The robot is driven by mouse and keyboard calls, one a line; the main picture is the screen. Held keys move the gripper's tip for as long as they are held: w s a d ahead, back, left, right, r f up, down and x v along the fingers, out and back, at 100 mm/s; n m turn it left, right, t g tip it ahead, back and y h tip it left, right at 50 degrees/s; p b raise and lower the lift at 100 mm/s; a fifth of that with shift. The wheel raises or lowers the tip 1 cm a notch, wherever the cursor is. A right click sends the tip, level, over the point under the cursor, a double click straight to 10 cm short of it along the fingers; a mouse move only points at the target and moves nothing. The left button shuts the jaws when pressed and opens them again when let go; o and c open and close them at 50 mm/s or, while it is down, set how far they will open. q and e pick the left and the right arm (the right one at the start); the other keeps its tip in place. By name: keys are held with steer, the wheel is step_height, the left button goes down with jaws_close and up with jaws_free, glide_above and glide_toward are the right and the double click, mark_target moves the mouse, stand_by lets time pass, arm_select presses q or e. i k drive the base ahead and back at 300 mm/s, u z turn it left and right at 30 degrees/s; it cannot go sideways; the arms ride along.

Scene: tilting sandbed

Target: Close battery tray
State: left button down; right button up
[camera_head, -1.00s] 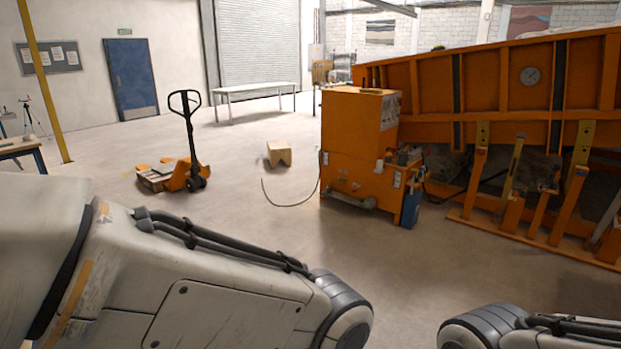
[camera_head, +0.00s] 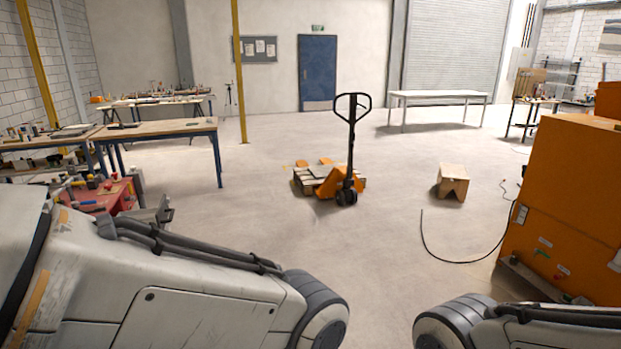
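No battery tray can be made out in the head view. The orange power cabinet (camera_head: 570,200) stands at the right edge, cut off by the frame, with small labels low on its side. My two arms come in from the lower left and lower right. Both grippers are outside the picture, so their state does not show.
An orange pallet jack (camera_head: 342,185) stands mid-floor. A small wooden stool (camera_head: 452,184) and a black cable (camera_head: 440,258) lie between it and the cabinet. Workbenches (camera_head: 150,128) and a red tool box (camera_head: 98,196) are at left. A white table (camera_head: 437,95) stands at the back.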

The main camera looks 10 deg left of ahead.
mark_target(158, 215)
steer(key=u, duration=0.75)
steer(key=i, duration=1.5)
steer(key=u, duration=0.75)
steer(key=k, duration=0.6)
steer(key=z, duration=0.5)
steer(key=i, duration=1.35)
steer(key=u, duration=0.8)
steer(key=i, duration=0.35)
steer(key=u, duration=0.3)
